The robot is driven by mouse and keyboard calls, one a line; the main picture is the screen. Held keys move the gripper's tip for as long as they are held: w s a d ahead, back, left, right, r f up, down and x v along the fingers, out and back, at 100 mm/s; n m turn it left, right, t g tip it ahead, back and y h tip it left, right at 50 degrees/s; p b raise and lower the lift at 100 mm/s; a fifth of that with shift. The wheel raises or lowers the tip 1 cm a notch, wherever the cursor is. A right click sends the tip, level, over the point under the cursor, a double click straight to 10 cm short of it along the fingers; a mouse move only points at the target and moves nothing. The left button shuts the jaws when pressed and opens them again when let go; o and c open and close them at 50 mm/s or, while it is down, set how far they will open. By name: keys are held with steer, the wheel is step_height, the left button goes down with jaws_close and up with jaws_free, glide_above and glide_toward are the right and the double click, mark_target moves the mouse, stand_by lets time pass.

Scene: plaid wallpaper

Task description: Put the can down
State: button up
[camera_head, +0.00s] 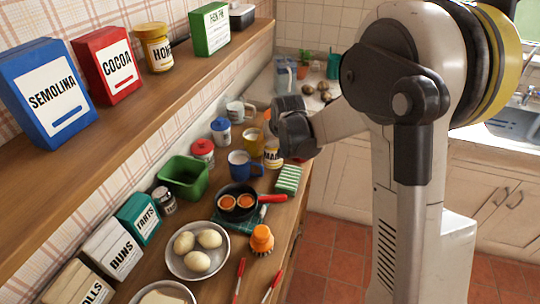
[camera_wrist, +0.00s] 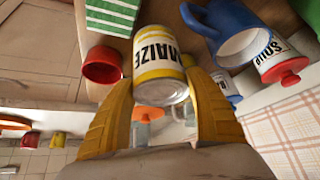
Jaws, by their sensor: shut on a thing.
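The can (camera_wrist: 158,55), white and yellow with a "MAIZE" label, is between the two yellow fingers of my gripper (camera_wrist: 160,88) in the wrist view. The fingers are shut on its sides. In the head view part of the can (camera_head: 272,158) shows below my dark wrist, over or on the wooden counter (camera_head: 208,283). My fingers are mostly hidden there. I cannot tell whether the can's base touches the counter.
Near the can are a blue mug (camera_head: 240,165), a yellow mug (camera_head: 252,142), a green-striped item (camera_head: 288,180) and a red cup (camera_wrist: 103,65). A shelf (camera_head: 150,95) runs above.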

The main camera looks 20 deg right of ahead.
step_height(320, 180, down, 3)
steer(key=shift+f+b, duration=0.1)
steer(key=shift+b, duration=0.35)
steer(key=o, duration=1)
steer(key=shift+f, duration=0.15)
steer(key=o, duration=0.4)
